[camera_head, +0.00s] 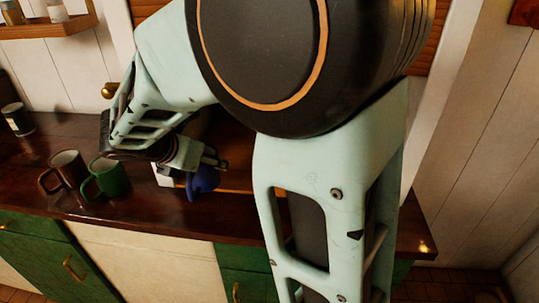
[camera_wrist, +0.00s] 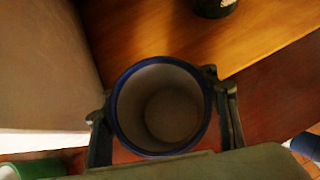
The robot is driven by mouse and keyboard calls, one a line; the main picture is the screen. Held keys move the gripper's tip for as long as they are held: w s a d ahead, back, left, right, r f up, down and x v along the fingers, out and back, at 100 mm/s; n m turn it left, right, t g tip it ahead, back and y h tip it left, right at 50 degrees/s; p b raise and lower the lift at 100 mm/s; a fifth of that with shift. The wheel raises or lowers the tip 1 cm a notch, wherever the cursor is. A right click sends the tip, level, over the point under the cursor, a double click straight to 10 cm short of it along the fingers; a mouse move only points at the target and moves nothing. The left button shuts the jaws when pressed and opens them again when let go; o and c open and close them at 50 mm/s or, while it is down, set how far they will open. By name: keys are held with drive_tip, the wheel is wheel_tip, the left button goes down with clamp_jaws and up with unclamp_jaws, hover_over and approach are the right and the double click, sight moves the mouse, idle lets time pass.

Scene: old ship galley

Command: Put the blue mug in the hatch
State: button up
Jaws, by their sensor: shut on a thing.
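The blue mug (camera_head: 203,182) is in my gripper (camera_head: 212,164) at the front of the hatch, partly hidden by the gripper in the head view. In the wrist view the mug's blue rim (camera_wrist: 118,122) faces the camera. Its pale inside looks empty, and a finger of my gripper (camera_wrist: 159,100) lies on each side. The hatch (camera_head: 236,178) shows as a lighter orange wood floor, mostly hidden behind my arm; this floor (camera_wrist: 165,40) also lies just beyond the mug in the wrist view. I cannot tell whether the mug touches a surface.
A brown mug (camera_head: 65,172) and a green mug (camera_head: 108,180) stand on the dark counter (camera_head: 150,207), left of the hatch. A dark round object (camera_wrist: 214,6) stands on the hatch floor. A pale wall (camera_wrist: 45,70) borders it on the left.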

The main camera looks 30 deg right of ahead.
drive_tip(key=w+d, duration=0.3)
drive_tip(key=d, duration=0.1)
drive_tip(key=w+d, duration=0.8)
drive_tip(key=shift+w+d+f, duration=0.1)
drive_tip(key=shift+d, duration=0.25)
drive_tip(key=shift+w+d+f+b, duration=0.15)
drive_tip(key=shift+f+b, duration=0.1)
drive_tip(key=shift+f, duration=0.65)
drive_tip(key=shift+w+d+f+b, duration=0.1)
drive_tip(key=shift+w+f+b, duration=0.1)
drive_tip(key=shift+f, duration=0.65)
drive_tip(key=shift+s, duration=0.1)
drive_tip(key=shift+f, duration=0.2)
drive_tip(key=o, duration=1.1)
drive_tip(key=shift+c, duration=0.2)
drive_tip(key=shift+o, duration=0.5)
drive_tip(key=shift+r, duration=0.1)
